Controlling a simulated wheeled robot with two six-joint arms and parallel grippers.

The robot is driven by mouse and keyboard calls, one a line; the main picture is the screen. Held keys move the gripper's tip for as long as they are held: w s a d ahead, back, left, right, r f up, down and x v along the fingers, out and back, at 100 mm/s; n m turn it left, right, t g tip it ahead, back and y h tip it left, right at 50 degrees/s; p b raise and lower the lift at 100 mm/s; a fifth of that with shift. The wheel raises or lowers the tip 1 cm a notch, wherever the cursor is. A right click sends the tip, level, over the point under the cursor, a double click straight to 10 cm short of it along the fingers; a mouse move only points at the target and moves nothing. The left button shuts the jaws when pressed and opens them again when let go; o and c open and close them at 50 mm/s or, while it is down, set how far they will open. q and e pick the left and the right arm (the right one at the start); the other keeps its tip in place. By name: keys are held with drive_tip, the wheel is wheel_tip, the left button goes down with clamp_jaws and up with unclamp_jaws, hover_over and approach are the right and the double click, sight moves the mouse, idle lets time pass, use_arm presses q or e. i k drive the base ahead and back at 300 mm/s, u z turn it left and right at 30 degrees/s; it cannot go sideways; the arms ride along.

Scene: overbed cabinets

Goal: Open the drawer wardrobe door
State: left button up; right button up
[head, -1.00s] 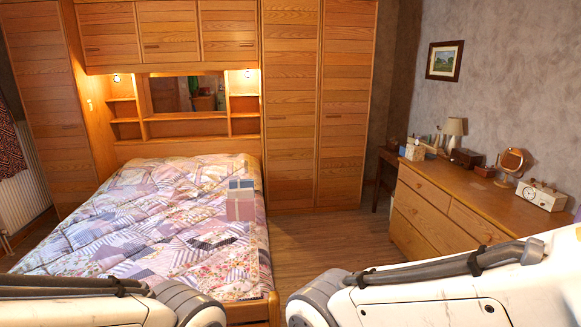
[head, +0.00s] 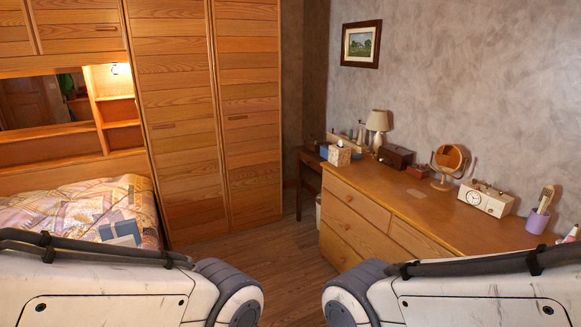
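A tall wooden wardrobe stands at the back, right of the bed. Its left door (head: 172,120) and right door (head: 248,120) both look shut. My two arms come in at the bottom left and bottom right, well short of the wardrobe. Only arm links show; neither gripper is in the picture.
The bed (head: 85,205) with a patchwork cover is at the left. A wooden dresser (head: 349,207) with a lamp (head: 377,125), mirror (head: 449,160) and clock radio (head: 486,198) lines the right wall. Bare floor (head: 290,245) lies between bed and dresser, reaching the wardrobe.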

sight(247, 34)
drive_tip(key=z, duration=0.25)
drive_tip(key=i, duration=2.3)
drive_tip(key=u, duration=0.4)
drive_tip(key=i, duration=2.05)
drive_tip(key=u, duration=0.65)
drive_tip(key=i, duration=0.5)
drive_tip(key=u, duration=0.1)
